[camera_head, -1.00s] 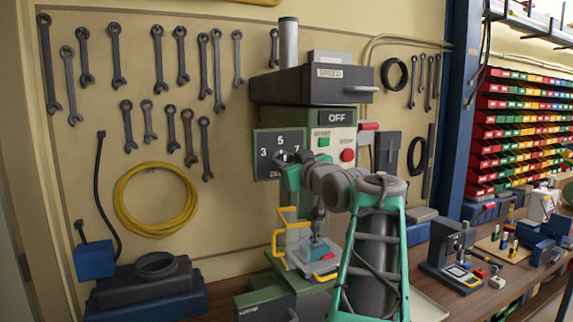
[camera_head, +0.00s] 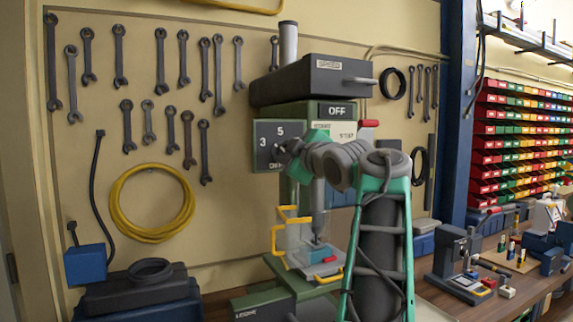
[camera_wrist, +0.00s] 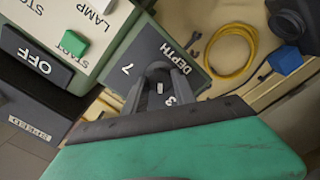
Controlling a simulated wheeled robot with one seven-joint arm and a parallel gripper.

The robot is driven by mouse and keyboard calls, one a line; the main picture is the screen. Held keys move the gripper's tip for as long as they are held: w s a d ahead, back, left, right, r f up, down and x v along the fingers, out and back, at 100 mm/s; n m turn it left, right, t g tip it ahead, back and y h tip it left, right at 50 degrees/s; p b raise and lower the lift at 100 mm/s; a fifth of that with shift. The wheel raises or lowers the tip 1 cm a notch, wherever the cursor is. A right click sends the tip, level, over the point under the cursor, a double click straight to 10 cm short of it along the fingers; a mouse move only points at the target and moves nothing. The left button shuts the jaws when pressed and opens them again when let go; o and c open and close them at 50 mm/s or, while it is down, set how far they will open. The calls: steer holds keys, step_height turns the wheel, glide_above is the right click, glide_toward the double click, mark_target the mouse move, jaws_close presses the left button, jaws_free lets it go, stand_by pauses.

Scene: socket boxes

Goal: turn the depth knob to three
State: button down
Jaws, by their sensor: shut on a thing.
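The depth dial panel (camera_head: 266,135) is a dark plate on the green drill press, with 3 and 5 showing and 7 hidden behind my wrist. In the wrist view the same panel (camera_wrist: 193,55) shows DEPTH, a 7 and a 3. My gripper (camera_wrist: 163,72) reaches the middle of this panel and is shut on the depth knob. The fingers and my wrist hide most of the knob, so where it points is unclear. A small white mark shows between the fingers. In the head view my gripper (camera_head: 285,149) covers the dial's centre.
The OFF sign (camera_head: 337,110) and the SPEED housing (camera_head: 310,80) are above the panel. The green start button (camera_wrist: 73,44) is beside it in the wrist view. Yellow-railed guard and vise (camera_head: 318,255) stand below my arm. A yellow hose (camera_head: 118,205) and wrenches hang left.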

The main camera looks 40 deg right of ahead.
steer(key=shift+f+n+b, duration=0.1)
steer(key=shift+n+b, duration=0.6)
steer(key=shift+n, duration=0.7)
steer(key=c, duration=1)
jaws_free()
steer(key=b+v, duration=0.2)
steer(key=v, duration=0.5)
steer(key=shift+s+a, duration=0.2)
steer(key=shift+s, duration=0.15)
